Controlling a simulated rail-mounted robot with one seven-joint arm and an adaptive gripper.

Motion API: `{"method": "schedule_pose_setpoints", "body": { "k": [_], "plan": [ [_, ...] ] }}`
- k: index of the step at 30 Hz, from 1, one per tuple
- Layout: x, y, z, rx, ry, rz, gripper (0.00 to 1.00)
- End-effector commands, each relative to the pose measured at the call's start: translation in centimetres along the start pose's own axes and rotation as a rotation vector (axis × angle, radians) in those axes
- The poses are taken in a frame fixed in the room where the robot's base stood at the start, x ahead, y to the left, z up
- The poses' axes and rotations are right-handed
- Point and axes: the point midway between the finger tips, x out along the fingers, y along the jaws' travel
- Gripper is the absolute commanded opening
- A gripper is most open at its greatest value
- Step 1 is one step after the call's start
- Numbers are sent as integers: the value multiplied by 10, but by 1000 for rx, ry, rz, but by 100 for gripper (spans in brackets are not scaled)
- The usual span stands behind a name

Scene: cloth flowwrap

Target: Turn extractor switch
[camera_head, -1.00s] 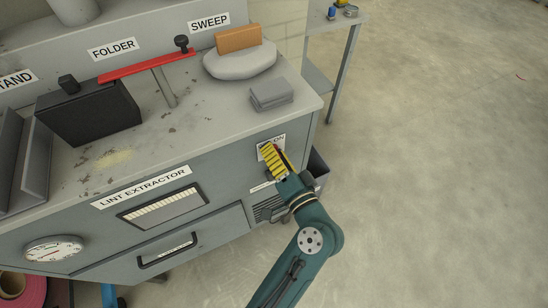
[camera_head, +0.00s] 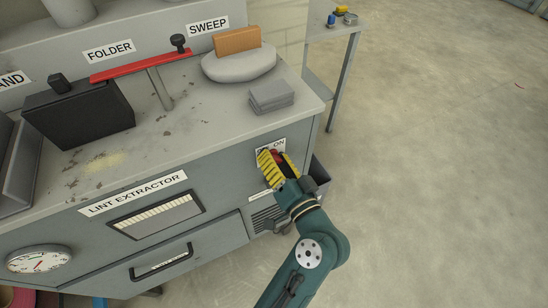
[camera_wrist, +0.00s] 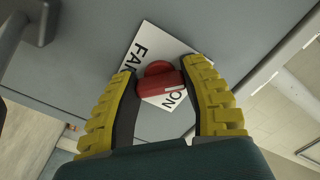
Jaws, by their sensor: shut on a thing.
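The extractor switch is a red knob with a short handle on a white label plate on the cabinet front. In the wrist view the red switch (camera_wrist: 160,83) sits between the two yellow ribbed fingers of my gripper (camera_wrist: 158,70), and the fingers are shut on it. In the head view my gripper (camera_head: 277,156) is at the cabinet's upper right front, with a bit of the red switch (camera_head: 275,155) showing between the fingers.
The lint extractor cabinet (camera_head: 100,240) has a dial (camera_head: 40,259) and a drawer handle (camera_head: 162,262). On its top are a grey cloth stack (camera_head: 271,96), a red folder bar (camera_head: 140,67) and an orange block (camera_head: 238,41). Open floor (camera_head: 440,170) lies to the right.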

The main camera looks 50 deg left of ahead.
Motion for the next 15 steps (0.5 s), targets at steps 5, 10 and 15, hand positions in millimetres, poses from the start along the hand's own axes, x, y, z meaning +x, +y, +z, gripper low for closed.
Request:
{"method": "schedule_pose_setpoints", "body": {
  "k": [5, 10, 15],
  "plan": [
    [0, 1, 1, 1, -2, 1, 70],
    [0, 0, 0, 1, -1, 0, 74],
    [-2, 0, 0, 1, 0, 1, 74]
  ]
}}
